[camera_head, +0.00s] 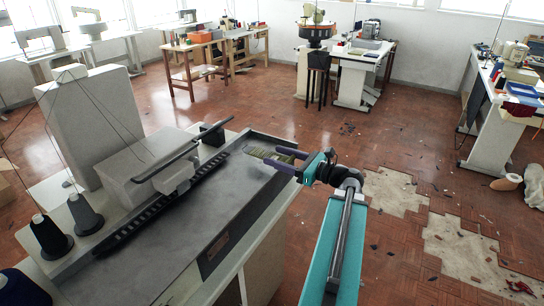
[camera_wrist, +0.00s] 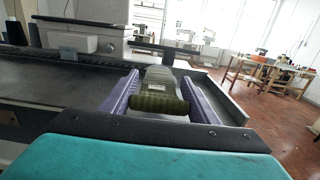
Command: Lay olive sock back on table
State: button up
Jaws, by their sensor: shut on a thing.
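The olive sock (camera_head: 287,157) is between the purple fingers of my gripper (camera_head: 268,156), over the far right end of the grey machine table (camera_head: 175,215). In the wrist view the sock (camera_wrist: 159,104) shows a ribbed, rolled olive part nearest the camera and a paler part beyond it. The fingers (camera_wrist: 161,78) lie along both sides of it, and my gripper is shut on it. The table (camera_wrist: 50,85) spreads to the left and under the fingers. I cannot tell whether the sock touches its surface.
A grey machine head with a long bar (camera_head: 165,165) stands along the table's back side. Dark thread cones (camera_head: 84,215) stand at the left. The near-left table top is clear. Red tiled floor (camera_head: 400,150) lies beyond the right edge, with other work tables (camera_head: 200,60) farther back.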

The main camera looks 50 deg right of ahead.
aim_at(272, 151)
jog(key=w+d, duration=0.2)
jog(key=w, duration=0.1)
jog(key=w+d, duration=0.2)
jog(key=w, duration=0.1)
jog(key=w+d+f+p, duration=0.1)
jog(key=w+d, duration=0.1)
jog(key=w, duration=0.1)
jog(key=shift+w+d, duration=0.2)
dwell(0.4)
jog(key=shift+f, duration=1.75)
jog(key=shift+f, duration=0.15)
jog(key=o, duration=1.1)
